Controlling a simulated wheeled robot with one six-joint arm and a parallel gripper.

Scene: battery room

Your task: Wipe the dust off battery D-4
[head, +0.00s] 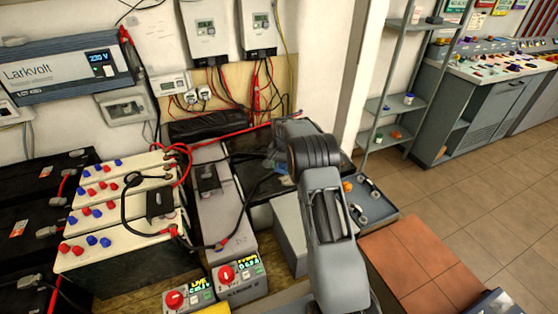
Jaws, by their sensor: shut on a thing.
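My arm reaches forward from the bottom middle and bends down over a dark battery top (262,213) in the middle. My gripper (281,166) is at the far end, partly hidden by my arm links. It is shut on a small pale grey-blue piece that looks like a cloth (285,180), low over or touching the dark top; I cannot tell which. No label D-4 is legible, and dust is too small to make out. White-topped batteries (118,212) with red and blue caps stand at left.
Black batteries (22,225) line the far left. Red and black cables (180,150) cross the tops. Two boxes with red knobs (227,274) stand in front. A grey tray (383,210) lies right of my arm. A shelf (392,103) stands behind; tiled floor at right is open.

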